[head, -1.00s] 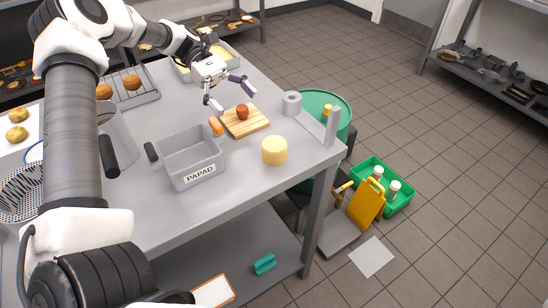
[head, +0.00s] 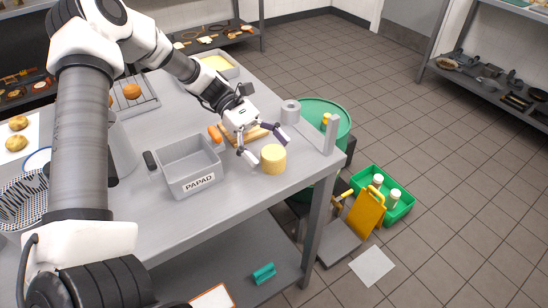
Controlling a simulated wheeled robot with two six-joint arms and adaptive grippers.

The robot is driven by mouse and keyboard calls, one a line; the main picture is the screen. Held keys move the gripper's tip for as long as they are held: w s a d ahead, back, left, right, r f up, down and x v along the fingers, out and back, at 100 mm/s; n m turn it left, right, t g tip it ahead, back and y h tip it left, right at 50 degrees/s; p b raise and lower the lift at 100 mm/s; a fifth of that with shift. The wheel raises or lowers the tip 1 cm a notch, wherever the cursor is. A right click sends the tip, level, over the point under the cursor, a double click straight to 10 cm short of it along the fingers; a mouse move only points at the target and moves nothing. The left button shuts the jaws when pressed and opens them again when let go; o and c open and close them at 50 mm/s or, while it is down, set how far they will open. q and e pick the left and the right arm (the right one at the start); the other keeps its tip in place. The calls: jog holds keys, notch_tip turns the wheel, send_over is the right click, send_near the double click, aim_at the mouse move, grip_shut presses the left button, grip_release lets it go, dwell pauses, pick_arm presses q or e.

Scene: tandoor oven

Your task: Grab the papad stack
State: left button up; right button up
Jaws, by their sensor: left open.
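The papad stack (head: 273,160) is a short yellow cylinder standing on the grey metal table near its front right corner. My left gripper (head: 268,150) is open, with its two fingers pointing down and toward the stack. One fingertip is at the left of the stack and the other at its upper right in the picture. I cannot tell whether either finger touches it. The grey bin labelled PAPAD (head: 190,184) stands to the left of the stack and looks empty. My right gripper is not in view.
A wooden board (head: 256,134) lies behind the gripper, partly hidden, with a carrot (head: 215,134) at its left. A tape roll (head: 290,112) and a grey upright post (head: 331,134) stand to the right. A green barrel (head: 338,118) is beyond the table edge.

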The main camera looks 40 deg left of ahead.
pick_arm(q)
jog(key=shift+a, duration=0.1)
jog(key=shift+c, duration=1)
jog(key=c, duration=1.1)
jog(key=shift+o, duration=0.2)
